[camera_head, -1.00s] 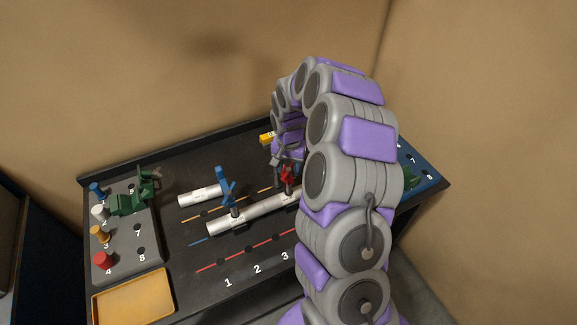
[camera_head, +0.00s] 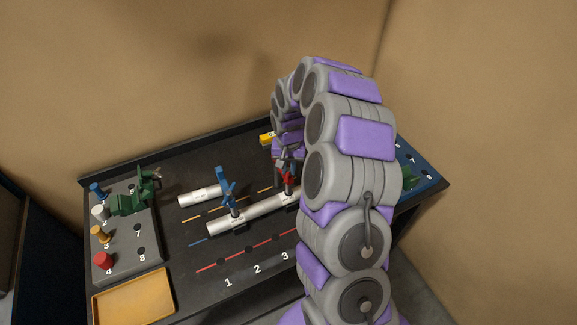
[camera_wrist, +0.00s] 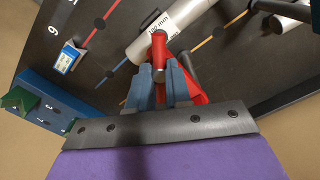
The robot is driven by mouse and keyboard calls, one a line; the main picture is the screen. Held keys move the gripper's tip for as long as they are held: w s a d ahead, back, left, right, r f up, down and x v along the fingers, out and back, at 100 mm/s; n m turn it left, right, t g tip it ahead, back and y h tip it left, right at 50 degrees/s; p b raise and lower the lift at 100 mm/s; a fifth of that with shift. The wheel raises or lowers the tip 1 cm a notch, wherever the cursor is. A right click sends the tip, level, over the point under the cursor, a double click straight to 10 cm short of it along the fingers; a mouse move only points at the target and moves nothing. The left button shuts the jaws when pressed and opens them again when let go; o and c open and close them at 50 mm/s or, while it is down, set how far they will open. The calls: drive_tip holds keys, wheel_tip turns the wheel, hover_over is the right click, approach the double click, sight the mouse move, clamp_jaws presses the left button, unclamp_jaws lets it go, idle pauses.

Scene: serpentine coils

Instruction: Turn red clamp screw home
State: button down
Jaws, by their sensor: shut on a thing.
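The red clamp (camera_head: 289,176) stands on the long white pipe (camera_head: 262,208) in the head view, partly hidden by my arm. In the wrist view the red clamp's screw (camera_wrist: 160,55) rises between the blue fingertips of my gripper (camera_wrist: 155,80), which is shut on it. The clamp's red body (camera_wrist: 190,90) shows just behind and right of the fingers. The white pipe (camera_wrist: 163,28), with a "100 mm" label, runs past the clamp. In the head view my gripper (camera_head: 284,165) is mostly hidden by my arm.
A blue clamp (camera_head: 225,188) stands on the pipe farther left. A short white pipe (camera_head: 200,194) lies behind. A grey peg block (camera_head: 128,240) with a green clamp (camera_head: 137,196) and an orange tray (camera_head: 132,298) are at left. A blue block (camera_head: 425,168) is at right.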

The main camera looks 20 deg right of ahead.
sight(288, 169)
idle(0.3)
drive_tip(key=c, duration=1)
unclamp_jaws()
drive_tip(key=shift+c, duration=0.2)
drive_tip(key=shift+r, duration=0.1)
wheel_tip(288, 169, up, 17)
